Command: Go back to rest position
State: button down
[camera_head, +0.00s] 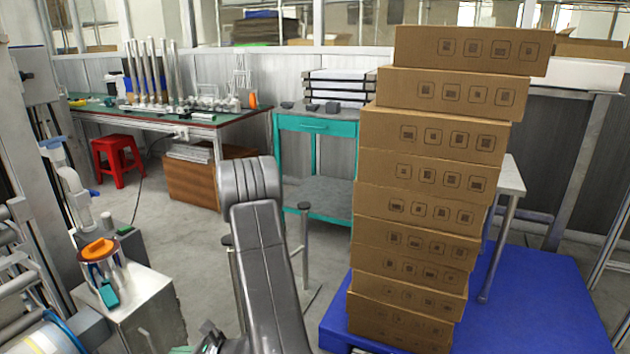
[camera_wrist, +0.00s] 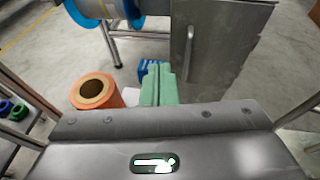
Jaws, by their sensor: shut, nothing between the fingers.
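My gripper (camera_wrist: 158,78) shows in the wrist view as two green fingers pressed together, shut with nothing between them. An orange reel (camera_wrist: 96,92) with a brown core lies to the left of the fingers, apart from them. A larger roll with blue edges (camera_wrist: 100,10) is at the top left of the wrist view. In the head view my grey arm rises in the lower middle, and my gripper is mostly cut off at the bottom edge. A white roll with a blue edge (camera_head: 45,338) shows at the bottom left.
A tall stack of cardboard boxes (camera_head: 425,190) stands on a blue pallet (camera_head: 540,300) to the right. A metal cabinet (camera_head: 150,310) with an orange-topped item (camera_head: 98,249) is at left. A teal table (camera_head: 318,124) and green-topped workbench (camera_head: 215,120) stand behind; grey floor lies between.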

jog(key=s+d+r+n+g+h+b, duration=0.1)
jog(key=s+d+n+g+h+b, duration=0.2)
jog(key=s+d+n, duration=0.6)
jog(key=shift+s+d+r+g+h+b, duration=0.3)
jog(key=shift+s+d+g+b, duration=1)
jog(key=shift+d, duration=1.55)
jog(key=shift+w+f, duration=0.1)
jog(key=shift+w, duration=0.4)
jog(key=shift+f+n+b, duration=0.1)
jog(key=shift+n+b, duration=0.2)
jog(key=shift+b, duration=0.1)
